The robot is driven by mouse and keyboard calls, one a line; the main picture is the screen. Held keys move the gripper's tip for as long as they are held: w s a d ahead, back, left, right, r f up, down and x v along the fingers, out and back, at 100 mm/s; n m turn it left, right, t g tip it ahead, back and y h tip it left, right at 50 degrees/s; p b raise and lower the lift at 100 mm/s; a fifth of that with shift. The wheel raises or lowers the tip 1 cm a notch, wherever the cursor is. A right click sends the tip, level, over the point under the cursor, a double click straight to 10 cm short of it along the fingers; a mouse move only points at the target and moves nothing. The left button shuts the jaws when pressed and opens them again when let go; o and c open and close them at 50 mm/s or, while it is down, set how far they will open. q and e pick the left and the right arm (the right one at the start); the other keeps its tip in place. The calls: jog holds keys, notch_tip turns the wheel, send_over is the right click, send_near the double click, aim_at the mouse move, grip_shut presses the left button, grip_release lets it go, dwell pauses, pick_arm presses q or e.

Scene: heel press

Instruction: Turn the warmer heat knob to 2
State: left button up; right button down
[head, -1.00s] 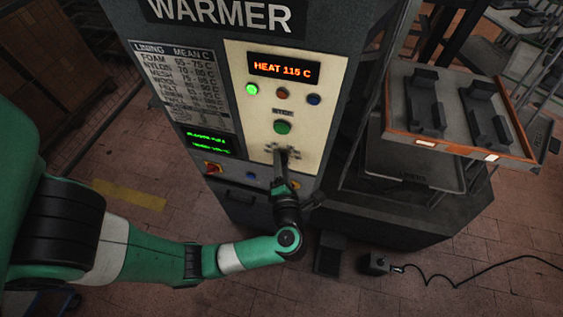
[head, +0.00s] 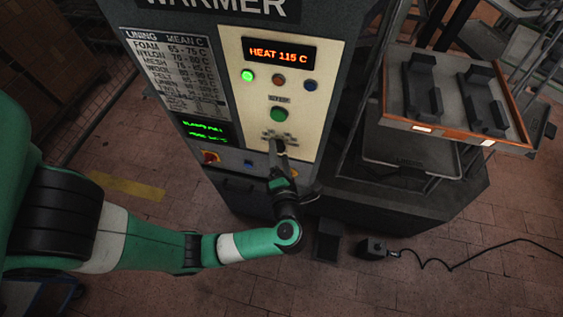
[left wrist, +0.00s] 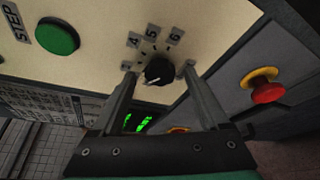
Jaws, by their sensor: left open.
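The black heat knob (left wrist: 158,72) sits on the cream panel (head: 312,108) of the warmer, ringed by small number plates; 4, 5 and 6 are readable in the left wrist view. A white mark shows on its lower-left side; I cannot tell which number it points to. My left gripper (left wrist: 160,74) is open, with one fingertip on each side of the knob. I cannot tell whether they touch it. In the head view the left gripper (head: 279,146) covers the knob. The display (head: 279,52) reads HEAT 115 C. My right gripper is not in view.
A green STEP button (head: 279,115) is just above the knob. A red knob on a yellow ring (left wrist: 266,88) is nearby. A lining chart (head: 176,72) is on the left. A tray with dark blocks (head: 455,135) stands at the right.

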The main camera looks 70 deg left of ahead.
pick_arm(q)
jog(key=v, duration=1)
jog(key=shift+p, duration=0.35)
